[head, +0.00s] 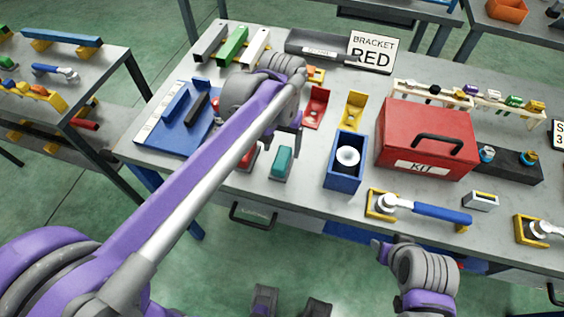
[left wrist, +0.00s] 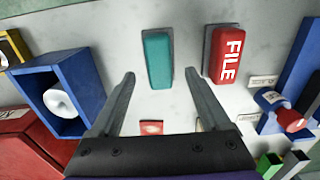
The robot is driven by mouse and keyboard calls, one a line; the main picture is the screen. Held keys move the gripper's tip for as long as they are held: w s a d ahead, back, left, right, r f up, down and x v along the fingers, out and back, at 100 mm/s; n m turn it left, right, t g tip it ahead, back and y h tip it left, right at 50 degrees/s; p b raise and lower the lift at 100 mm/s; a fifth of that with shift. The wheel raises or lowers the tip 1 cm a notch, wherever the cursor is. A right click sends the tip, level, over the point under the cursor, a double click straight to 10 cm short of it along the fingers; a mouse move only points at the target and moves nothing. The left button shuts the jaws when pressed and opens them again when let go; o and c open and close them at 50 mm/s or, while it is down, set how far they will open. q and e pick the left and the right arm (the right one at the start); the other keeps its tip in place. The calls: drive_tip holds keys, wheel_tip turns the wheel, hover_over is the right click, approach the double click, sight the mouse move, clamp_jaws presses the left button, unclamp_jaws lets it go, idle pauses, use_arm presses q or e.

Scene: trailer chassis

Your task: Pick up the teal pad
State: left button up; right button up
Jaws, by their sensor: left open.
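The teal pad (head: 283,160) lies on a dark base on the grey workbench, in front of my left wrist.
A red FILE pad (left wrist: 227,55) sits close beside the teal pad. A blue box (head: 345,165) with a white roll stands on the other side, near the red KIT toolbox (head: 430,142). Red (head: 316,110) and yellow (head: 354,112) brackets stand behind. The strip in between is clear.

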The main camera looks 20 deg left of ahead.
sight(282, 157)
use_arm(q)
wheel_tip(282, 157, down, 5)
drive_tip(key=shift+s+r, duration=0.1)
drive_tip(key=shift+s, duration=0.05)
clamp_jaws()
idle(0.4)
